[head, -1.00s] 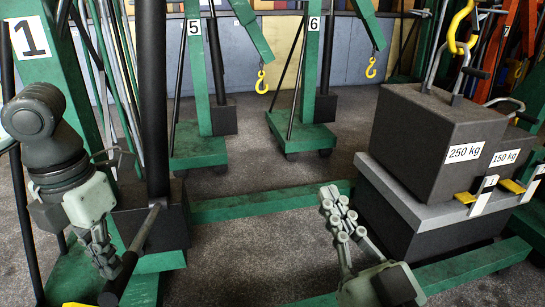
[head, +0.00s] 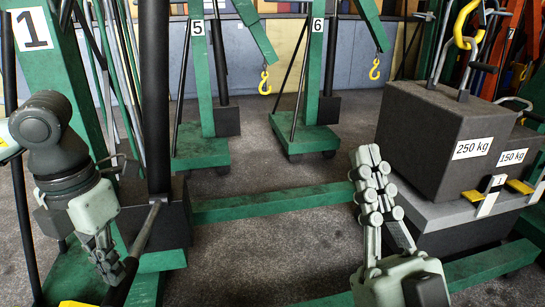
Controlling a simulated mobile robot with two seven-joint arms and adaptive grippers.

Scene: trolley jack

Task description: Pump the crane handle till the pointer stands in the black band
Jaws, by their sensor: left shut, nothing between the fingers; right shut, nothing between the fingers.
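Crane 1's pump handle is a grey bar (head: 147,228) with a black grip, slanting down toward me from the black pump block (head: 178,222). My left gripper (head: 110,272) is shut and empty, its fingertips right beside the grip; I cannot tell whether they touch it. My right gripper (head: 367,158) is shut and empty, pointing up in front of the grey plinth, left of the 250 kg block (head: 425,135). A white plate marked 1 (head: 491,196) with a yellow piece beside it stands at the plinth's edge; I cannot make out a black band or a pointer reading.
Crane 1's green mast (head: 60,110) stands at the left and its green legs (head: 270,205) run along the floor. A yellow hook (head: 462,42) is at the 250 kg block's lifting loop. Cranes 5 (head: 205,100) and 6 (head: 312,100) stand behind. Grey floor between is clear.

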